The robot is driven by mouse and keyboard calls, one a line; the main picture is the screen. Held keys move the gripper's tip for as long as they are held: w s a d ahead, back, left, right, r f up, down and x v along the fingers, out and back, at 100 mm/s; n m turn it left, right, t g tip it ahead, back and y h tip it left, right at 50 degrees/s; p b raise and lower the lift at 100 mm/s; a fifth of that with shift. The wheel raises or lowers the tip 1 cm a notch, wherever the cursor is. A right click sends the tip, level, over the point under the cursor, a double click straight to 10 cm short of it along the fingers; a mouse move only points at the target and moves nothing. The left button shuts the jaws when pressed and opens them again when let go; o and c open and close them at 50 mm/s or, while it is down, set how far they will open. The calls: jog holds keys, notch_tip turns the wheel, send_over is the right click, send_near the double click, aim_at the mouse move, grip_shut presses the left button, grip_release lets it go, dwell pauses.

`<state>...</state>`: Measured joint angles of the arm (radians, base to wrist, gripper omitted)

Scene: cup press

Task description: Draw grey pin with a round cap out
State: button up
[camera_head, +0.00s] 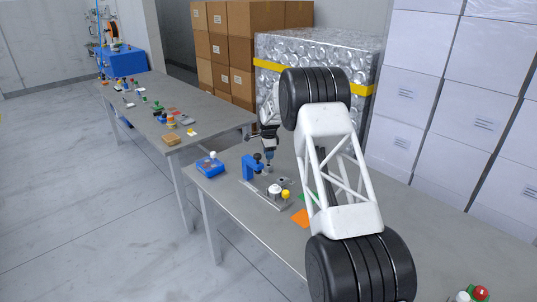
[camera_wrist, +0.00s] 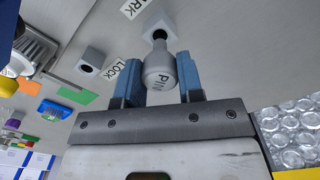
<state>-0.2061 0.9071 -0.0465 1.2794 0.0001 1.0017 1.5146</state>
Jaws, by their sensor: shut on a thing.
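In the wrist view the grey pin (camera_wrist: 159,68) with a round cap, marked PIN, sits between the two blue fingers of my gripper (camera_wrist: 160,84). The gripper is shut on it. The pin's narrow end points at the dark hole of a grey block (camera_wrist: 161,22) beside the PARK label. I cannot tell how deep the end sits in that hole. A second grey block (camera_wrist: 90,60) with an empty-looking hole stands by the LOCK label. In the head view my gripper (camera_head: 268,158) is low over the table beside a blue press frame (camera_head: 249,168); the pin is too small to make out.
In the head view a white round part (camera_head: 274,190) and a yellow knob (camera_head: 286,194) stand close by. A blue box (camera_head: 210,167) is to the left, and an orange mat (camera_head: 300,217) lies in front. A red ball (camera_head: 480,293) is at the lower right.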

aim_at(269, 163)
jog(key=shift+f, duration=2.05)
dwell(0.9)
jog(key=o, duration=1.1)
jog(key=shift+r, duration=0.15)
jog(key=shift+r, duration=3.8)
